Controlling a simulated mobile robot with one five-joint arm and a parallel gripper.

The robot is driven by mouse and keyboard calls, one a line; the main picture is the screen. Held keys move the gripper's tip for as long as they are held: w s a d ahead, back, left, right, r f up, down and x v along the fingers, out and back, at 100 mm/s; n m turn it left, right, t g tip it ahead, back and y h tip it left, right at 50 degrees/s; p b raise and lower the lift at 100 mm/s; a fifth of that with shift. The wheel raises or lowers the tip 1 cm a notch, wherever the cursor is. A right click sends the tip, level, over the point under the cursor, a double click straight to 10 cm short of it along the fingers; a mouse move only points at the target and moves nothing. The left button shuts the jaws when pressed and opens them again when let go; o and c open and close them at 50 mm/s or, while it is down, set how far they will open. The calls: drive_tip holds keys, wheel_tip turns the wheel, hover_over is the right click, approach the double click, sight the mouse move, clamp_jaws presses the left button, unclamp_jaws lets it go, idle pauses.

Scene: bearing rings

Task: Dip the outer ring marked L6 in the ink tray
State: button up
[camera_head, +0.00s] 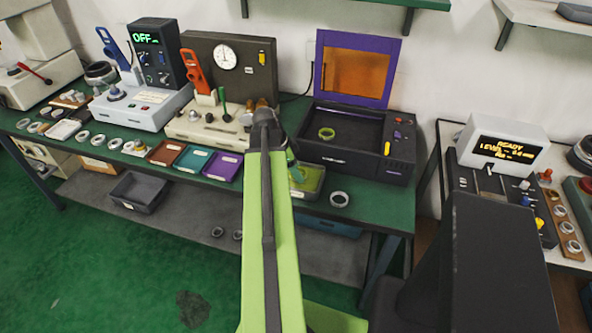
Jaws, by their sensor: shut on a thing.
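My gripper (294,172) is low over the ink tray (318,183), a small grey tray with a greenish inside at the bench's front edge. My green arm hides most of the gripper and the tray's left side. The gripper is shut on a ring, of which little can be made out; its mark cannot be read. I cannot tell whether the ring touches the ink. A loose grey ring (339,199) lies on the bench just right of the tray, its mark also unreadable.
A black machine (355,140) with a raised purple-framed lid stands behind the tray, a yellow-green ring (327,133) inside. Red, teal and purple trays (222,168) lie left of my arm. Several rings (99,140) line the bench's left front. A gap separates the right-hand table (450,135).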

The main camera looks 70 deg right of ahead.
drive_tip(key=shift+r+p, duration=2.5)
drive_tip(key=shift+r, duration=0.3)
drive_tip(key=shift+f, duration=0.1)
